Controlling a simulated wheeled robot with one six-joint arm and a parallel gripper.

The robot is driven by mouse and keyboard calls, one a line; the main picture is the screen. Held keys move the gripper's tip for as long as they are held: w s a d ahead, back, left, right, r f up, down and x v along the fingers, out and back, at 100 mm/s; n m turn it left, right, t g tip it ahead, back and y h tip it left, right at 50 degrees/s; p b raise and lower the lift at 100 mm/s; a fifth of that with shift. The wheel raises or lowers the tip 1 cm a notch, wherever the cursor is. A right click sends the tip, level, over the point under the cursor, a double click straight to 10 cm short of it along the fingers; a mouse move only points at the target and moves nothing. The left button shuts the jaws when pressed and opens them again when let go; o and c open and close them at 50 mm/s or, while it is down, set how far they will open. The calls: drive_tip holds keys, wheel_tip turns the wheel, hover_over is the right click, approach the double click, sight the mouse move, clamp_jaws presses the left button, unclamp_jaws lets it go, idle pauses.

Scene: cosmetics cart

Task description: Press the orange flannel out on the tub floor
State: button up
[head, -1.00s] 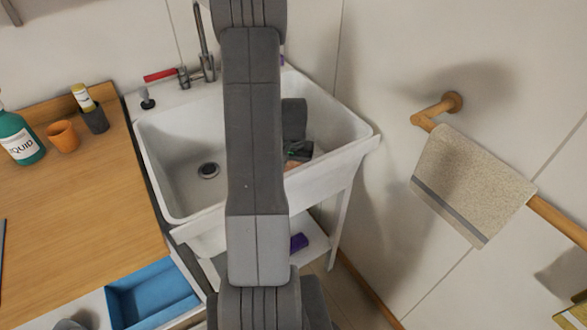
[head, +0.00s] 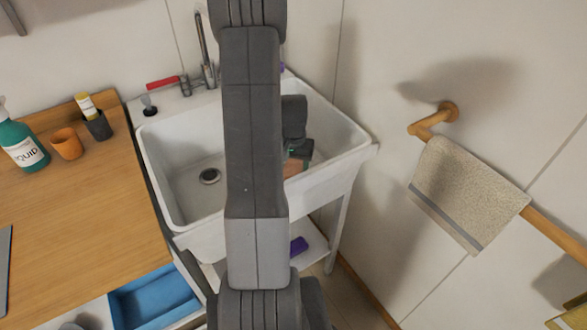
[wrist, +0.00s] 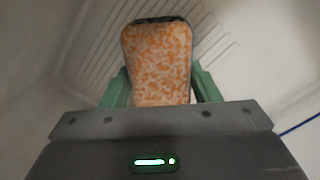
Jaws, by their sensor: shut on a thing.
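My gripper (wrist: 160,74) has its green fingers on either side of an orange-and-white speckled, block-like piece (wrist: 158,65), which I take to be the orange flannel. It is shut on it; a dark edge shows at the piece's far end. In the head view, a small orange patch of it (head: 292,168) shows just below my gripper, inside the right part of the white tub (head: 190,150). My arm hides much of the tub's middle. Whether the piece touches the tub floor cannot be told.
The drain (head: 209,176) is in the left part of the tub. A wooden counter (head: 90,210) with a bottle (head: 22,146) and orange cup (head: 67,143) is left. A beige towel (head: 465,195) hangs on the right wall.

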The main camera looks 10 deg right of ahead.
wheel_tip(320, 180, up, 12)
drive_tip(key=p, duration=0.7)
drive_tip(key=shift+f, duration=0.25)
